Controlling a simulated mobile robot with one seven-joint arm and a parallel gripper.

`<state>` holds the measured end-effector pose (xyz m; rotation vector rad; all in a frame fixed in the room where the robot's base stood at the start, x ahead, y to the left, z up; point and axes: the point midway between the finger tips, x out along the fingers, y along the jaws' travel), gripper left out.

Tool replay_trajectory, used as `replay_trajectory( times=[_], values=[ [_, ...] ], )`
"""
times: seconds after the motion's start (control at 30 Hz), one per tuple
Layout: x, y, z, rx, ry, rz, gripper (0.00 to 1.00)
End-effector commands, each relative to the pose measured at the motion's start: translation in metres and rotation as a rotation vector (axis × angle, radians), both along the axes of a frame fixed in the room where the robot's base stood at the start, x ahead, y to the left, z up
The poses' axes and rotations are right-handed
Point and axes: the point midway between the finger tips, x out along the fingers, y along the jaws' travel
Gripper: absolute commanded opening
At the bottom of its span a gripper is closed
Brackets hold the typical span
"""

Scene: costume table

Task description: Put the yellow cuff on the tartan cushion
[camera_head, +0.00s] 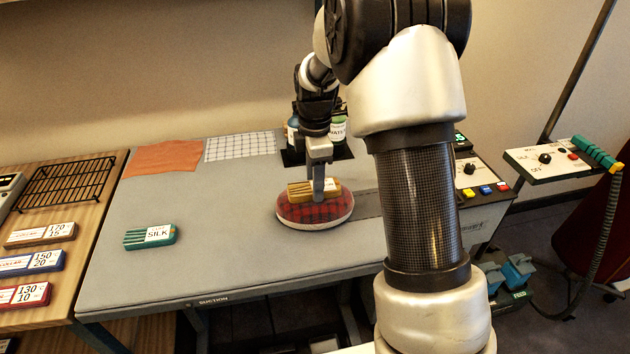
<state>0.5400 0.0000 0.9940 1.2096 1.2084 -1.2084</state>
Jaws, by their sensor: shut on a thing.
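The yellow cuff (298,194), ribbed with a white label, is between the fingers of my gripper (319,190), which is shut on it. My gripper points down over the red tartan cushion (310,215), an oval pad with a pale rim on the grey table. The cuff lies over the cushion's top in this view. I cannot tell whether it rests on the cushion or is held just above it. The finger in front hides part of the cuff, and the cuff hides the cushion's back part.
A teal cuff labelled SILK (150,236) lies at left on the grey table (215,270). An orange cloth (162,156) and a white grid sheet (240,146) lie at the back. Bottles (337,129) stand behind my gripper. A control box (482,178) is at right. The table's front middle is clear.

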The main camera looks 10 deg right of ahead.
Motion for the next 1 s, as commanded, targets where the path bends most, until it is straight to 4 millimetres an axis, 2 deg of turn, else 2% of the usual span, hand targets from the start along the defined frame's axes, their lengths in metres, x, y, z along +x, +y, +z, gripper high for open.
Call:
replay_trajectory(
  times=[0.17, 0.2, 0.3, 0.67, 0.77, 1.0],
  values=[
    [0.000, 0.000, -0.004, 0.000, 0.001, 0.000, 0.23],
    [0.000, 0.000, -0.003, 0.000, 0.000, 0.000, 0.50],
    [0.000, 0.000, -0.003, 0.000, 0.000, 0.000, 0.63],
    [0.000, 0.000, 0.003, 0.000, -0.001, 0.000, 0.63],
    [0.001, 0.000, 0.016, 0.001, -0.002, 0.000, 0.63],
    [0.001, 0.000, 0.068, 0.000, -0.005, 0.000, 0.63]
  ],
)
